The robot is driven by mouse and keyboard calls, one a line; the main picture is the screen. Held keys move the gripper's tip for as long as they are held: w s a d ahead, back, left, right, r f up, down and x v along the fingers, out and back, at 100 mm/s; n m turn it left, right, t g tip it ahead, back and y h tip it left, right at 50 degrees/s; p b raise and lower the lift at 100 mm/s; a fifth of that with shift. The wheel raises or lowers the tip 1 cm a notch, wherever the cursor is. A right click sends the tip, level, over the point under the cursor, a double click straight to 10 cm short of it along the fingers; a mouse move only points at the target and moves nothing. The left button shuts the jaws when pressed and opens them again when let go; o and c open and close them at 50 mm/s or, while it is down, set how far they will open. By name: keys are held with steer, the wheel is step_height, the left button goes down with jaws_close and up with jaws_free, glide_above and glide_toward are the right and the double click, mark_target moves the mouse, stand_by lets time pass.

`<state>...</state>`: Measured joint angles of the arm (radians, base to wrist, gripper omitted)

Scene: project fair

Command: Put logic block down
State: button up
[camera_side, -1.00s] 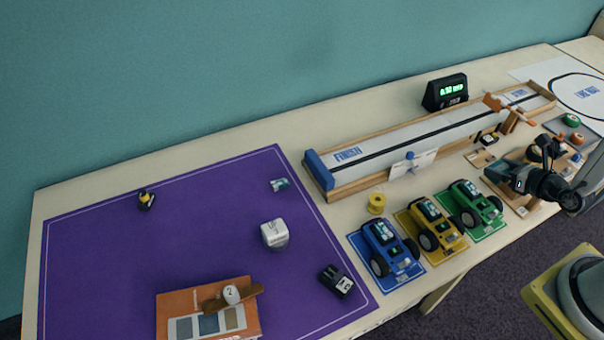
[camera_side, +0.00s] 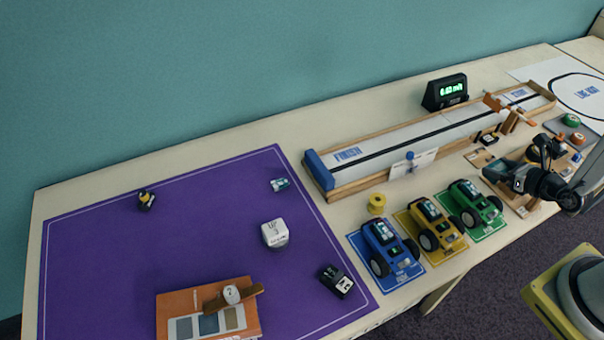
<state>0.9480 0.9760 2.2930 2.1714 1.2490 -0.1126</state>
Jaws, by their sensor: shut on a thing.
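My gripper (camera_side: 541,154) is at the right, over the wooden board (camera_side: 530,208) near the front edge of the table. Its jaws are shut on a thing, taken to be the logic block. The held piece is too small and too much covered by my dark wrist to make out. I cannot tell whether it touches the board.
A wooden track (camera_side: 420,142) with a display (camera_side: 445,93) lies behind. Blue (camera_side: 387,247), yellow (camera_side: 432,222) and green (camera_side: 474,203) cars stand left of my gripper.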

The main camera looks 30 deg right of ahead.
steer(key=w+a+n+g+y, duration=0.4)
steer(key=a+n+y, duration=0.45)
steer(key=a, duration=0.95)
steer(key=s+a+n+g+y, duration=0.2)
steer(key=a+n+g, duration=0.2)
steer(key=a, duration=0.4)
steer(key=s+a+r+n+g+y, duration=0.1)
steer(key=s+a+n+g+y, duration=0.1)
steer(key=a, duration=0.7)
steer(key=s+n+g, duration=0.1)
steer(key=n+g, duration=0.1)
steer(key=g, duration=0.1)
steer(key=shift+n, duration=0.35)
steer(key=shift+w, duration=0.15)
steer(key=w+a+f, duration=0.1)
steer(key=w+f, duration=0.1)
steer(key=w, duration=0.2)
steer(key=w+a+f, duration=0.1)
steer(key=w+f, duration=0.2)
steer(key=w+a+f, duration=0.2)
steer(key=w+f, duration=0.1)
steer(key=w, duration=0.1)
steer(key=shift+w, duration=0.3)
steer(key=shift+w+a+f, duration=0.1)
steer(key=shift+w+f, duration=0.35)
steer(key=shift+f, duration=0.15)
